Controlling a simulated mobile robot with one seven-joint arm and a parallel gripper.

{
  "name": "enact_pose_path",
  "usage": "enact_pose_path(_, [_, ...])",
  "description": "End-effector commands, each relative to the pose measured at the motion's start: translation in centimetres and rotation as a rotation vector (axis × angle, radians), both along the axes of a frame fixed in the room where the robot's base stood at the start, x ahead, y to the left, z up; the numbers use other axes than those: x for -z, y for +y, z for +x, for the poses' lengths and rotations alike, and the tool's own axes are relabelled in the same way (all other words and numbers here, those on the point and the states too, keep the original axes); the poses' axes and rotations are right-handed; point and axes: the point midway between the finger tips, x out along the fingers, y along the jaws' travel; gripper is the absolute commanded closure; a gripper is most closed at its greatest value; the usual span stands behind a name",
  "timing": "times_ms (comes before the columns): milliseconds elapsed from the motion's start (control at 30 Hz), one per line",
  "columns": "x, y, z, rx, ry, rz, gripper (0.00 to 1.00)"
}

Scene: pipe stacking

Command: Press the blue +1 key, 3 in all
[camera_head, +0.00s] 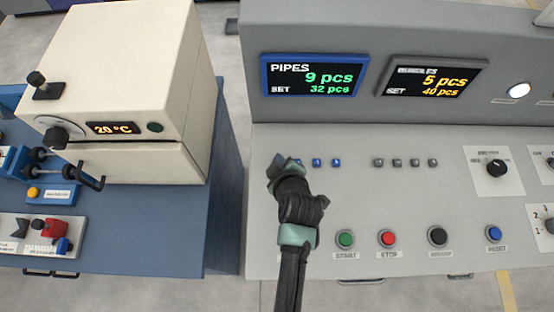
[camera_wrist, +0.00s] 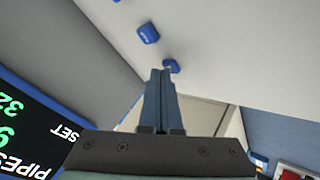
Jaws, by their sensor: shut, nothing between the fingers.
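A row of small blue keys (camera_head: 317,162) sits on the grey console under the PIPES display (camera_head: 311,76), which reads 9 pcs, SET 32 pcs. The key labels are too small to read, so I cannot tell which is +1. My gripper (camera_head: 280,163) is shut and empty at the left end of this row, hiding part of it. In the wrist view, the shut fingertips (camera_wrist: 163,72) are right at one blue key (camera_wrist: 171,66); I cannot tell whether they touch it. Another blue key (camera_wrist: 148,33) lies beyond, clear of the fingers.
Several grey keys (camera_head: 397,162) lie to the right, under a second display (camera_head: 433,77) with yellow figures. Green START (camera_head: 345,239), red STOP (camera_head: 388,238), black and blue RESET (camera_head: 493,234) buttons line the front. A cream oven (camera_head: 115,80) stands left, across a gap.

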Motion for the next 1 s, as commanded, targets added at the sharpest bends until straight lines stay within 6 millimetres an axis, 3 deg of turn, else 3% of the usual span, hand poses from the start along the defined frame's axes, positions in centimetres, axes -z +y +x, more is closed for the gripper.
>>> enact_pose_path(1000, [-1.6,0.0,0.0,0.0,0.001,0.0,1.0])
